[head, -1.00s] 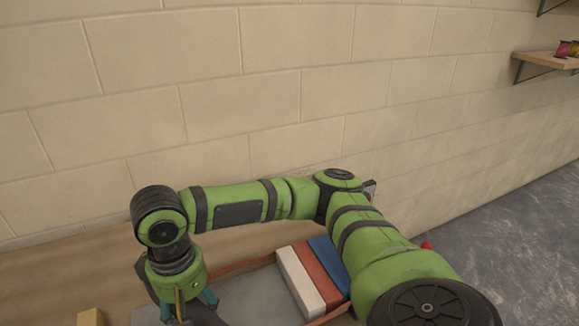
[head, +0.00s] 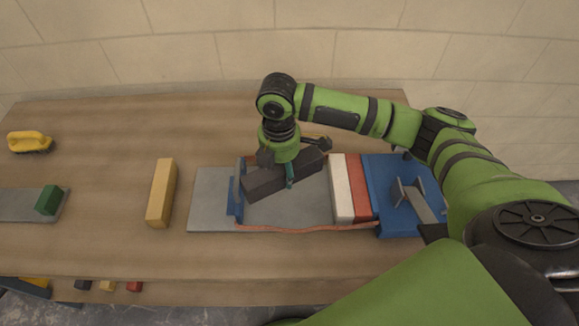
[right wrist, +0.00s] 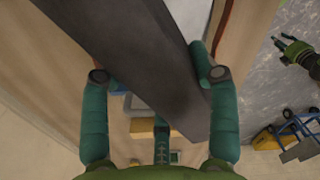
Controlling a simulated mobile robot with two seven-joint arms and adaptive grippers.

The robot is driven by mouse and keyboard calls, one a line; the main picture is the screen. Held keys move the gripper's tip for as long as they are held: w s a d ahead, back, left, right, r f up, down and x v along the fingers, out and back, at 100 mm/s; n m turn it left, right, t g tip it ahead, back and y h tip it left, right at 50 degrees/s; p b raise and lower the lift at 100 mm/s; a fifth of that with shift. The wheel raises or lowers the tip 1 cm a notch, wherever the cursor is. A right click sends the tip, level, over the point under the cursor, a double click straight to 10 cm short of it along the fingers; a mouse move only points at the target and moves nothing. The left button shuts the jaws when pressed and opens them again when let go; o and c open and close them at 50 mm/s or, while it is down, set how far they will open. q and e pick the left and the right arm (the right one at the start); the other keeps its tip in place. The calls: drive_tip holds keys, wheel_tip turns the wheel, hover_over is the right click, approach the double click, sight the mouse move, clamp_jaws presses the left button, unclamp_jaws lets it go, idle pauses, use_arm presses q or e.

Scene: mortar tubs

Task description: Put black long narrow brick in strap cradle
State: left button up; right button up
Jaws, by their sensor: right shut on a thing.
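The black long narrow brick (head: 262,183) is in my right gripper (head: 290,174), tilted and slanting across the left part of the strap cradle. It also fills the middle of the right wrist view (right wrist: 150,75), between the teal fingers of the gripper (right wrist: 160,85). The strap cradle has a grey base (head: 208,205), a blue left end stop (head: 233,203) and an orange strap (head: 290,230) along its front. I cannot tell whether the brick touches the cradle. My left gripper (right wrist: 290,52) shows small in the right wrist view, its fingers apart.
A white brick (head: 342,190) and a red brick (head: 359,190) stand side by side against the blue right part (head: 388,205). A yellow brick (head: 161,193) lies left of the cradle. A green block (head: 48,200) and a yellow-handled brush (head: 30,141) are farther left.

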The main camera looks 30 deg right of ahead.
sight(289, 195)
drive_tip(key=n, duration=0.2)
drive_tip(key=n+p, duration=0.1)
drive_tip(key=shift+w+d+f+n, duration=0.25)
drive_tip(key=shift+d+f+n, duration=0.05)
drive_tip(key=shift+f, duration=0.05)
drive_tip(key=n, duration=0.2)
drive_tip(key=f+n+p, duration=0.1)
drive_tip(key=shift+w+d+f+n+p, duration=0.1)
drive_tip(key=shift+d+f+n+p, duration=0.1)
drive_tip(key=shift+d+n+p, duration=0.15)
drive_tip(key=n, duration=0.1)
drive_tip(key=f+n, duration=0.1)
drive_tip(key=n, duration=0.1)
drive_tip(key=shift+d+p, duration=0.4)
drive_tip(key=shift+d+f+n, duration=0.25)
drive_tip(key=shift+f+n, duration=0.3)
drive_tip(key=shift+n, duration=0.5)
wheel_tip(289, 195, down, 6)
drive_tip(key=b, duration=0.6)
drive_tip(key=shift+f+b, duration=0.45)
